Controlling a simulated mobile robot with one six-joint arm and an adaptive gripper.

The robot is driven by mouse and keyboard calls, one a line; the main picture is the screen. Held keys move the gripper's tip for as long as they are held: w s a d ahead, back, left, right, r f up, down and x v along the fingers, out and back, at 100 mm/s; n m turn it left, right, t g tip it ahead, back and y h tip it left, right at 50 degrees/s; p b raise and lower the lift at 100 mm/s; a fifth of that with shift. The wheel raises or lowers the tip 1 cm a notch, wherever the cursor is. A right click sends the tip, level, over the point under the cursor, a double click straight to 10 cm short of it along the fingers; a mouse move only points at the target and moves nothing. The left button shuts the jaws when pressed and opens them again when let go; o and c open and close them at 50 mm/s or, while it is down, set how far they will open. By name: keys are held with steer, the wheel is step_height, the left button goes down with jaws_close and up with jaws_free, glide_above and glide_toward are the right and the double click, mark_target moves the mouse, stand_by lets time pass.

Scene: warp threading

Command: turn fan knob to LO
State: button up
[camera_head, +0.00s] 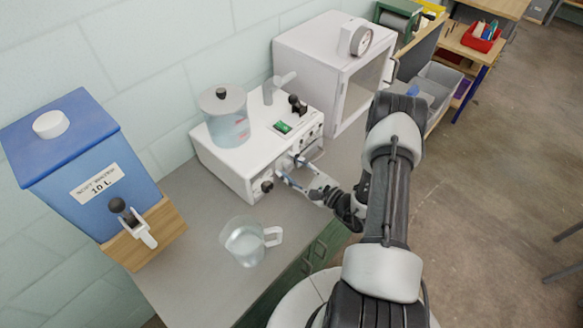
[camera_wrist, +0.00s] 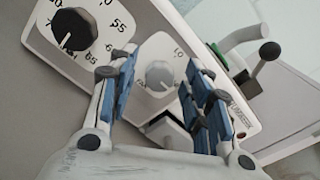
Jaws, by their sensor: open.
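My gripper (camera_head: 291,171) is at the front panel of a white machine (camera_head: 222,170) and is open. In the wrist view its blue-padded fingers (camera_wrist: 160,82) stand apart, with a grey round knob (camera_wrist: 158,76) between them in the picture. I cannot tell whether the pads touch this knob. Lettering that seems to read LO is at the upper right of its dial; the knob's pointing direction is unclear. A second, black knob (camera_wrist: 73,30) on a numbered dial is at the upper left. It also shows on the machine's front in the head view (camera_head: 267,186).
A clear lidded vessel (camera_head: 227,122) and a black-knobbed lever (camera_head: 298,104) are on top of the machine. A clear jug (camera_head: 246,243) stands on the grey counter (camera_head: 190,280) in front. A blue water tank (camera_head: 75,160) is left; a white cabinet (camera_head: 318,68) is behind right.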

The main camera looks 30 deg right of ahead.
steer(key=shift+c, duration=0.2)
steer(key=c, duration=1)
steer(key=shift+n, duration=0.3)
steer(key=n+b, duration=0.3)
steer(key=n, duration=0.1)
steer(key=shift+f+n, duration=0.15)
steer(key=shift+n, duration=0.25)
steer(key=n+b, duration=0.3)
steer(key=n, duration=0.1)
steer(key=shift+b, duration=0.35)
steer(key=n+b, duration=0.5)
steer(key=shift+f+n, duration=0.1)
steer(key=shift+n, duration=0.2)
steer(key=shift+n+b, duration=1.25)
steer(key=shift+n, duration=0.15)
